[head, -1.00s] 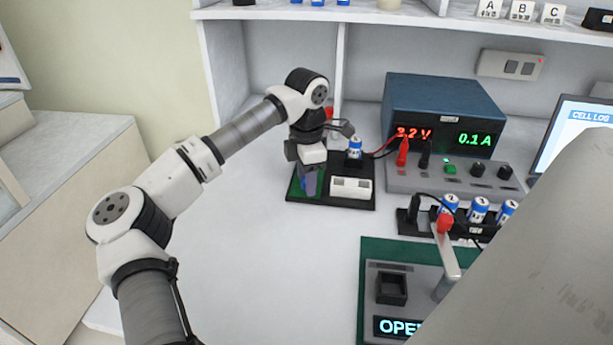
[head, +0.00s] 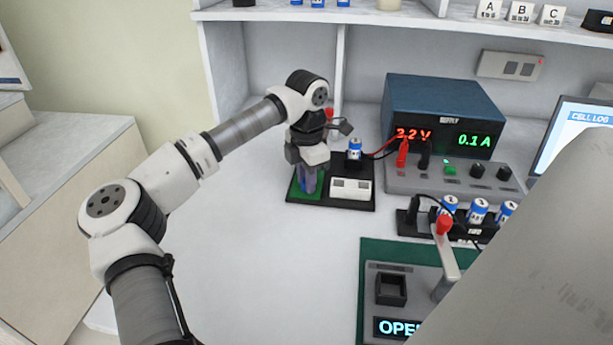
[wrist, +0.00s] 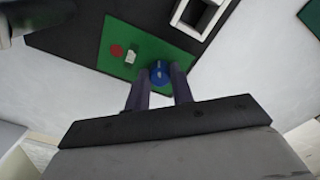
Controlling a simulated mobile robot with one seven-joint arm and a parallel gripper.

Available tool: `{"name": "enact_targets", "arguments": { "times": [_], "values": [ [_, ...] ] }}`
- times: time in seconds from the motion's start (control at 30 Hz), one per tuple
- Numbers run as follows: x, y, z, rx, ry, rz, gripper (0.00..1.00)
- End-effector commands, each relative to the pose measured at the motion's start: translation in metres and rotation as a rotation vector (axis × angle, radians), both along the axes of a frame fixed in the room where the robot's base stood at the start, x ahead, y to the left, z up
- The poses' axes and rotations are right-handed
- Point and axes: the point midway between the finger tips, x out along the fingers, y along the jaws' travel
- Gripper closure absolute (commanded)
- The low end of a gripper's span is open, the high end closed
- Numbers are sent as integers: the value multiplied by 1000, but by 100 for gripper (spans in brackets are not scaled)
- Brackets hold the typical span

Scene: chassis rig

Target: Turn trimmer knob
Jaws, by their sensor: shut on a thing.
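The trimmer knob (wrist: 159,72) is a small round blue knob on a green board (wrist: 113,37). In the wrist view my gripper (wrist: 160,80) has its two dark fingers on either side of the knob, shut on it. In the head view my gripper (head: 308,184) points straight down over the green board (head: 297,190), and the knob is hidden behind the fingers. A red round part (wrist: 116,50) and a small white part (wrist: 131,57) sit on the board beside the knob.
A white holder (head: 351,188) and an upright blue-and-white cell (head: 354,149) stand just right of my gripper. A lever fixture (head: 446,262) stands at front right. The table's left-middle is clear.

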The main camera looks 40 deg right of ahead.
Motion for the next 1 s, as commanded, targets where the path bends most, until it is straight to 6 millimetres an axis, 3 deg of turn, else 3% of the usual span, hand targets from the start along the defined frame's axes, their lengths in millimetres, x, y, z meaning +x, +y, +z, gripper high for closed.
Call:
{"name": "enact_targets", "arguments": {
  "times": [0.27,0.3,0.47,0.8,1.0],
  "values": [
    [0,0,0,-1,0,13,100],
    [0,0,0,-1,0,13,76],
    [0,0,0,-1,0,12,55],
    [0,0,4,-1,-1,12,55],
    [0,-1,34,-3,-5,12,55]
  ]
}}
